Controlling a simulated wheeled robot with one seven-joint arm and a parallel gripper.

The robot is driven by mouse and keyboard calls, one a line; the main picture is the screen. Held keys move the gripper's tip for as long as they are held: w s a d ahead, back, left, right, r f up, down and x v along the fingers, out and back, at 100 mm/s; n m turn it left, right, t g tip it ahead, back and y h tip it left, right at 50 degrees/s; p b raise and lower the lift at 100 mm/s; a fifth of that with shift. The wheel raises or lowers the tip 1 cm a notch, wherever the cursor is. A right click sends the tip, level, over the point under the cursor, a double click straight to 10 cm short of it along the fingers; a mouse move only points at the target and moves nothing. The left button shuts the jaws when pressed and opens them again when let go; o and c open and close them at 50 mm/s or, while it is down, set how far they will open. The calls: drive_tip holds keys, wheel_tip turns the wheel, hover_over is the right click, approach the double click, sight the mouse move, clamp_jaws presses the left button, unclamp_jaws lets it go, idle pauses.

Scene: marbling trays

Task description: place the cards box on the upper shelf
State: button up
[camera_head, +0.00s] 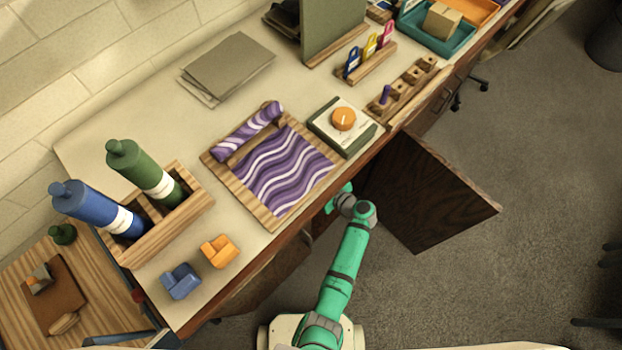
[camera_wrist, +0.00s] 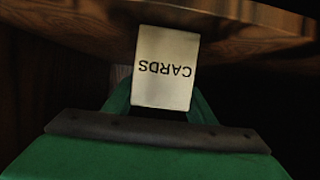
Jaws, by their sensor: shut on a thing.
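The cards box (camera_wrist: 165,68) is a small pale box with "CARDS" printed on it, upside down in the wrist view. My gripper (camera_wrist: 160,105) is shut on it, with the green fingers on either side of its lower end. In the head view my green arm reaches to the front of the desk, and the gripper end (camera_head: 340,197) is partly hidden at the desk edge beside the open cabinet door. The box is not visible in the head view. A dark wooden board (camera_wrist: 75,25) spans the top of the wrist view, behind the box. I cannot tell which shelf it is.
The open cabinet door (camera_head: 428,195) stands out to the right of my arm.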

drive_tip(key=o, duration=1.2)
drive_tip(key=v, duration=1.2)
